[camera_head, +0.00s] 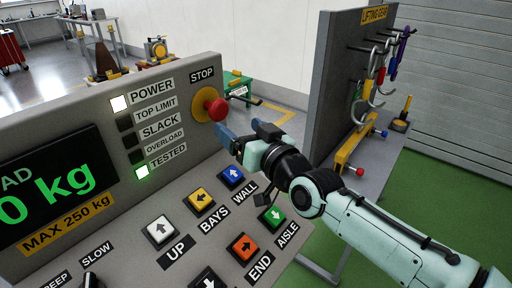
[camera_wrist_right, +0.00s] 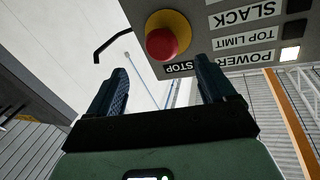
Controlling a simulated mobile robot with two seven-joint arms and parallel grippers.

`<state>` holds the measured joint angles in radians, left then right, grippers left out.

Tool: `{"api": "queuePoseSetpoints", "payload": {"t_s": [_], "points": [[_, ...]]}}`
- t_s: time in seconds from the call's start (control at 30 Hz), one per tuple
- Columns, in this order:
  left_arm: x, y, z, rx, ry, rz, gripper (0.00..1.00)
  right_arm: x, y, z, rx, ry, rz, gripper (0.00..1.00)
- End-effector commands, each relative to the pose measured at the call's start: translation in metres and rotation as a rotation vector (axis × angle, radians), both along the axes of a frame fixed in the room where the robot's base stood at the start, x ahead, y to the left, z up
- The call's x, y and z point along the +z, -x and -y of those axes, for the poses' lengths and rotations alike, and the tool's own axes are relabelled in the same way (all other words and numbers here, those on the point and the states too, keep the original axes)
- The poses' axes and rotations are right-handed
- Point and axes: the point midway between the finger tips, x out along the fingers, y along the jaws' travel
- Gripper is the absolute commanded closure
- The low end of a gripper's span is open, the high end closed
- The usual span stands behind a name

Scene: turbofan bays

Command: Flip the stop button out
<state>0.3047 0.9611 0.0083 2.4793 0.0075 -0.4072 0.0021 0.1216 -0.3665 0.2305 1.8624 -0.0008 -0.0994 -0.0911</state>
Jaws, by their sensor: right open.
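The stop button (camera_head: 217,109) is a red mushroom knob on a round yellow base, on the upright panel under the STOP label. In the right wrist view the red stop button (camera_wrist_right: 162,44) shows above and between the fingers, seen upside down. My right gripper (camera_head: 238,136) is just below and right of the button in the head view, with its fingers pointing toward the panel. In the right wrist view my right gripper (camera_wrist_right: 162,85) is open and empty, its two dark fingers spread apart. A clear gap shows between fingers and knob there. My left gripper is in neither view.
The control panel (camera_head: 75,115) carries a weight display and lit POWER and TESTED lamps. Several push buttons, including a blue one (camera_head: 232,175), sit on the sloped desk below my gripper. A lifting gear rack (camera_head: 335,70) with hooks stands right of the panel.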

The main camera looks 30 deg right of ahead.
Motion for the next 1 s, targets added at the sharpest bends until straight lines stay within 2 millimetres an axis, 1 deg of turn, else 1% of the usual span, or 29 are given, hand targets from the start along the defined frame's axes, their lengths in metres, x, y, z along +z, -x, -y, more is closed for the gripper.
{"api": "queuePoseSetpoints", "payload": {"t_s": [0.03,0.1,0.2,0.33,0.5,1.0], "points": [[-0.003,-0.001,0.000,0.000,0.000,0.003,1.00,0.000,0.012,0.000,0.000,0.000,0.003,0.17],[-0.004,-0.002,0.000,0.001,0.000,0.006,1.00,0.000,0.025,0.001,0.000,0.000,0.002,0.17],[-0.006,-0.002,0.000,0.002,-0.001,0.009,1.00,0.000,0.040,0.002,0.000,0.000,0.001,0.17],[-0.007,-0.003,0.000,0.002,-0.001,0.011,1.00,0.000,0.051,0.003,-0.001,0.000,0.000,0.17],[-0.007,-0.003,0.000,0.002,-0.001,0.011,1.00,0.000,0.055,0.003,-0.001,-0.001,-0.001,0.17],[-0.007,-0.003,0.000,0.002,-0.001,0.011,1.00,0.000,0.054,0.003,-0.001,0.000,-0.001,0.17]]}}
